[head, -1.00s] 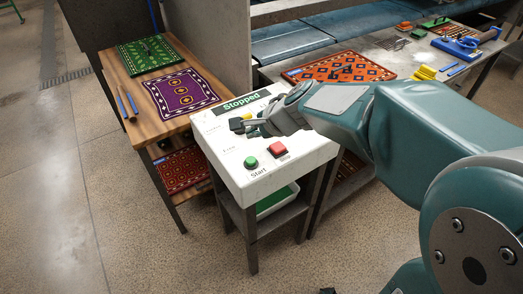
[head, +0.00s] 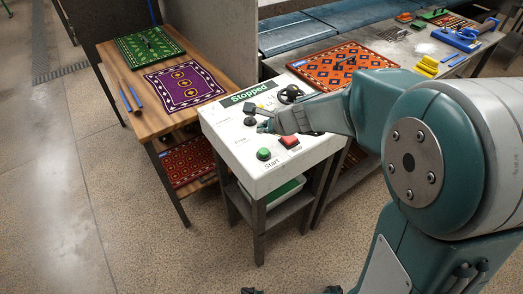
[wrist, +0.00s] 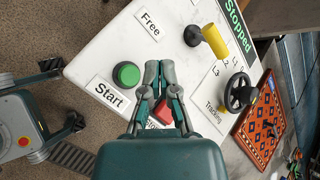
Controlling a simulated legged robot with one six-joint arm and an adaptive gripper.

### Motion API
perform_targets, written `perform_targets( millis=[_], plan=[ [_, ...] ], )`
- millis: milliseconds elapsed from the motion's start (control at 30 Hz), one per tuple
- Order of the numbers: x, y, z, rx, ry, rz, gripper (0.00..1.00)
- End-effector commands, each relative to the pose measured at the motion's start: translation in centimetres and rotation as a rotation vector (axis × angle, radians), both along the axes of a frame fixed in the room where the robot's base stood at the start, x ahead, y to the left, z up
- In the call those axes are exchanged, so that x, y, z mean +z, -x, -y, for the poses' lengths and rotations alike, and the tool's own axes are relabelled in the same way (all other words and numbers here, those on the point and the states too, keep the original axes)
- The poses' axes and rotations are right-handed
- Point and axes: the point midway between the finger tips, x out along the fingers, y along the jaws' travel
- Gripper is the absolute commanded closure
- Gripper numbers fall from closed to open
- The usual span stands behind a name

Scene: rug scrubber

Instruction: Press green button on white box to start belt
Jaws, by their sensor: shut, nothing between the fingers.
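The white box (head: 250,180) stands on a dark metal stand, with a display reading "Stopped". The green button (head: 263,154) is near its front edge, labelled "Start". It also shows in the wrist view (wrist: 127,74), left of my fingertips. The red button (head: 289,142) sits to its right; in the wrist view (wrist: 162,111) it lies behind my fingers, partly hidden. My gripper (head: 265,127) is shut and empty, above the box top behind the two buttons. In the wrist view my gripper (wrist: 158,66) has its fingertips together, apart from the green button.
A yellow-handled lever (wrist: 213,42) and a black handwheel (wrist: 240,93) rise from the box top. A wooden table (head: 140,98) with green and purple rugs stands left. A metal table with an orange rug (head: 342,67) stands behind right. Floor in front is clear.

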Motion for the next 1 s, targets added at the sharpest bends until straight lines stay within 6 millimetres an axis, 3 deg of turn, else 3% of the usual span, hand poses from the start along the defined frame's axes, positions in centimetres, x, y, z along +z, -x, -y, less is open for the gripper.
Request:
perform_targets(
  millis=[300, 500, 1000],
  plan=[
    [-4.1, 0.0, 0.5, -0.003, -0.005, -0.004, 1.0],
    [-5.7, 0.0, 0.2, -0.001, 0.0, -0.002, 1.0],
    [-6.0, 0.0, 0.4, -0.002, -0.002, 0.001, 1.0]
  ],
)
